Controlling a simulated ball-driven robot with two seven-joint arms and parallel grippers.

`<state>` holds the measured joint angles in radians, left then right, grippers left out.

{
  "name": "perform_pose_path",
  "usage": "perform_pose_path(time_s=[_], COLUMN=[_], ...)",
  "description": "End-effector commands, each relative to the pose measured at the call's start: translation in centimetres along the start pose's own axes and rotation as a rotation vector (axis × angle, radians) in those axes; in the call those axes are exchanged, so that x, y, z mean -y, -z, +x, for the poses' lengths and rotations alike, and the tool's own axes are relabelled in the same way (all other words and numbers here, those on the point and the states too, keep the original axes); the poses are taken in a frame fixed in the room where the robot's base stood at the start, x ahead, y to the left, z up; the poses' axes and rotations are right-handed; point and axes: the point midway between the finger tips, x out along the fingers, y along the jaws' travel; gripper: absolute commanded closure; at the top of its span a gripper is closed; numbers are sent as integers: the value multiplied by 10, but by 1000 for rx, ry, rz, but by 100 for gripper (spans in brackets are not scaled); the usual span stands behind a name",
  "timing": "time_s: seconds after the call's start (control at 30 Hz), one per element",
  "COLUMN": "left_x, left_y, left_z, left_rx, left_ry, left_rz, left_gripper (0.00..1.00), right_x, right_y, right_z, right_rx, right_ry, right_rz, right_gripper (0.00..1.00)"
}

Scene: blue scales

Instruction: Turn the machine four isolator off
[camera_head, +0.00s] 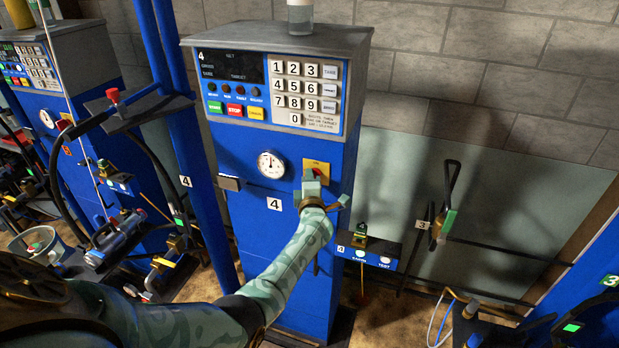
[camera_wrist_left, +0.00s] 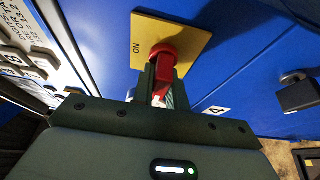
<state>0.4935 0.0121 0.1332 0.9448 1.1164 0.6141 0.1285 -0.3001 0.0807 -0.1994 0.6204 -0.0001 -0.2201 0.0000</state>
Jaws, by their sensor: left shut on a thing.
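Machine four is the blue cabinet (camera_head: 255,160) with a "4" label, in the middle of the head view. Its isolator has a yellow plate (camera_head: 318,168) on the front, to the right of the round gauge. In the wrist view the yellow plate (camera_wrist_left: 186,36) carries the word ON beside a red rotary handle (camera_wrist_left: 163,57). My left gripper (camera_head: 312,184) is at the plate. In the wrist view its fingers (camera_wrist_left: 160,83) are shut on the red handle, hiding part of it. The handle's exact angle is hard to tell. My right gripper is not in view.
A keypad panel (camera_head: 305,92) is above the isolator and a gauge (camera_head: 271,164) left of it. A small bracket (camera_head: 229,183) juts out at left. A box with round buttons (camera_head: 368,250) is low at right. Blue posts (camera_head: 180,120) stand left.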

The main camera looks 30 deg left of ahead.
Motion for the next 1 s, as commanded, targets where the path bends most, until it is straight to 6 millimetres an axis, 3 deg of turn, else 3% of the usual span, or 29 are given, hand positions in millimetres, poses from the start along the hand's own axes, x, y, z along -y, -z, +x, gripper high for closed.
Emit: perform_pose_path(time_s=[0.47, 0.5, 0.57, 1.0], left_x=[2, 2, 2, 0], left_y=[0, 0, 0, -4], left_z=[0, 0, 0, -4], left_rx=[-1, -1, -1, 1], left_ry=[8, 8, 8, 6], left_rz=[-14, -13, -13, -11], left_gripper=[100, 77, 64, 64], right_x=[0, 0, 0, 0], right_y=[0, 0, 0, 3], right_z=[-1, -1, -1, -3], right_rx=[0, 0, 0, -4], right_ry=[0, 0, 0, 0], right_rz=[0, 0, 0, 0], right_gripper=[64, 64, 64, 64])
